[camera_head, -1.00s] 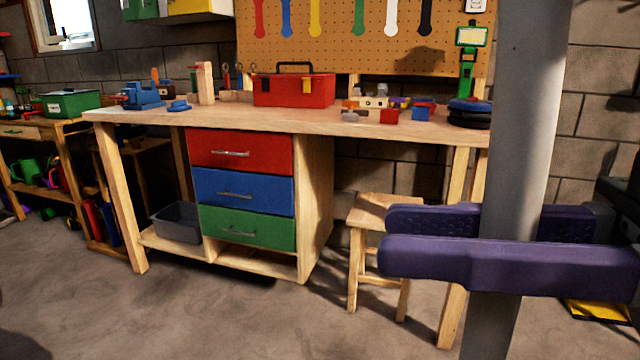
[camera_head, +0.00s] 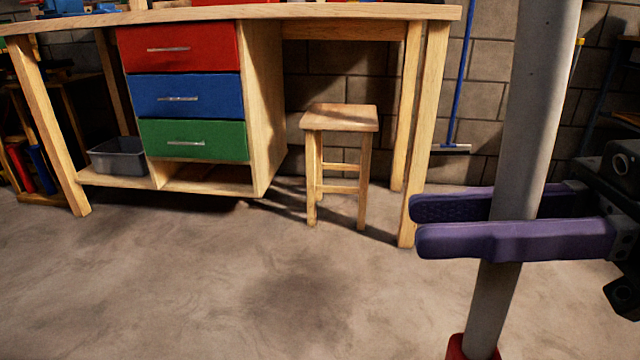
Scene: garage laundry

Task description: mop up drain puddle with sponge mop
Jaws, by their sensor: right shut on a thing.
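My right gripper (camera_head: 412,226), with two long purple fingers, comes in from the right. It is shut on a thick grey pole, which I take to be the mop's handle (camera_head: 530,110). The pole stands slightly tilted, its top leaning right, and runs out of the top of the view. A red part (camera_head: 474,349) shows at its lower end, cut off by the bottom edge, so no sponge head shows. A dark patch (camera_head: 300,298) lies on the concrete floor; I cannot tell whether it is water or a stain. No drain is clearly seen. My left gripper is out of view.
A wooden workbench (camera_head: 262,110) with red, blue and green drawers stands ahead. A wooden stool (camera_head: 340,118) is partly under it, and a grey bin (camera_head: 118,156) is on its low shelf. A blue-handled tool (camera_head: 461,90) leans against the wall. The floor in front is clear.

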